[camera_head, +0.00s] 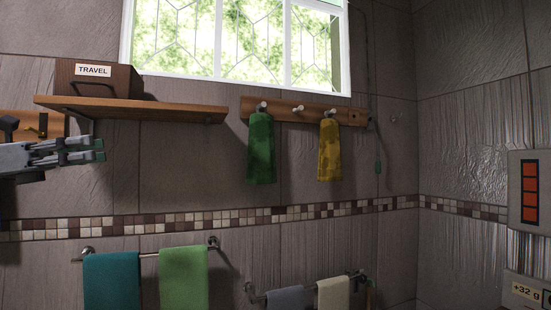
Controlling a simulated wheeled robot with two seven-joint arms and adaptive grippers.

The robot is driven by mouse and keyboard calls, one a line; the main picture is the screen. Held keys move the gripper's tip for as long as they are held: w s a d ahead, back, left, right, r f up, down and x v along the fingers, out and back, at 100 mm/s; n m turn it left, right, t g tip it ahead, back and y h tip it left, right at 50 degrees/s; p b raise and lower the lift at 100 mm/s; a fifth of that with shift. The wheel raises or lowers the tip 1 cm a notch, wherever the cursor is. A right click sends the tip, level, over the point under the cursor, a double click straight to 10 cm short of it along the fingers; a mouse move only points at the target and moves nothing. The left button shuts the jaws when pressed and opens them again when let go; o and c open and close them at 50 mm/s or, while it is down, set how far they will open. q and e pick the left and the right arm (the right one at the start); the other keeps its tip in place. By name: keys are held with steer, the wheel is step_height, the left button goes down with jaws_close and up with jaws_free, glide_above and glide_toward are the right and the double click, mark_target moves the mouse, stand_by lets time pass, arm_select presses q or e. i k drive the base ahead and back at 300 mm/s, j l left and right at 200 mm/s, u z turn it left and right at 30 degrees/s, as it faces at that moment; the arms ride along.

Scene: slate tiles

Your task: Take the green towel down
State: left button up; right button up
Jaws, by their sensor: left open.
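A dark green towel (260,150) hangs from the left peg of a wooden peg rail (280,107) on the wall. A lighter green towel (184,278) hangs over a metal towel bar (149,255) lower down. My left gripper (98,150) is at the left edge below the shelf, open and empty, its fingers pointing right. It is well to the left of the dark green towel and above the towel bar, apart from both. My right gripper is out of view.
A yellow patterned towel (330,152) hangs on the peg rail, and a teal towel (112,281) beside the lighter green one. A wooden shelf (170,109) holds a TRAVEL box (98,80). Grey (285,297) and cream (334,292) towels hang lower right.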

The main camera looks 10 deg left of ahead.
mark_target(261, 161)
steer(key=i+l, duration=0.2)
steer(key=i, duration=0.15)
steer(key=i+l+z, duration=0.1)
steer(key=i, duration=0.25)
steer(key=i+l+z, duration=0.1)
steer(key=i+l, duration=0.15)
steer(key=i, duration=0.1)
